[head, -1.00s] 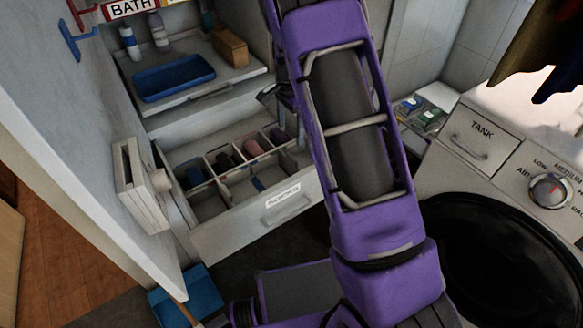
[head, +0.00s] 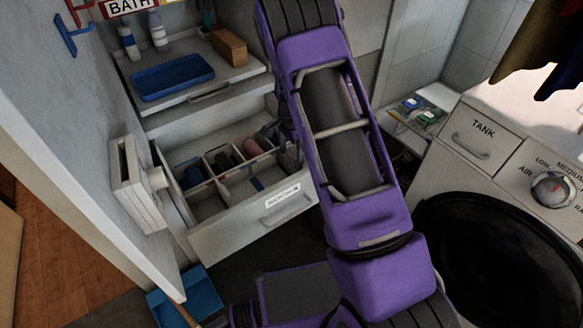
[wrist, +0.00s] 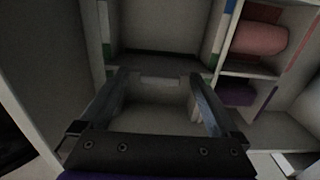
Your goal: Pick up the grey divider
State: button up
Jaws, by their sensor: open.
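The open drawer (head: 240,220) holds pale grey dividers (head: 249,164) that split it into compartments. I cannot tell which one the task means. My gripper (wrist: 160,78) is open in the wrist view, its two dark fingers reaching into or over a drawer compartment. A pale grey strip (wrist: 160,81) shows between the fingertips, perhaps a divider edge; contact cannot be told. In the head view my purple arm hides most of the gripper and the drawer's right end.
A pink roll (wrist: 260,38) and a purple item (wrist: 235,93) lie in compartments to the right. A blue tray (head: 172,78) sits on the counter above. The washing machine (head: 500,190) stands at right.

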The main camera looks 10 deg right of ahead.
jog(key=shift+c, duration=0.3)
grip_shut()
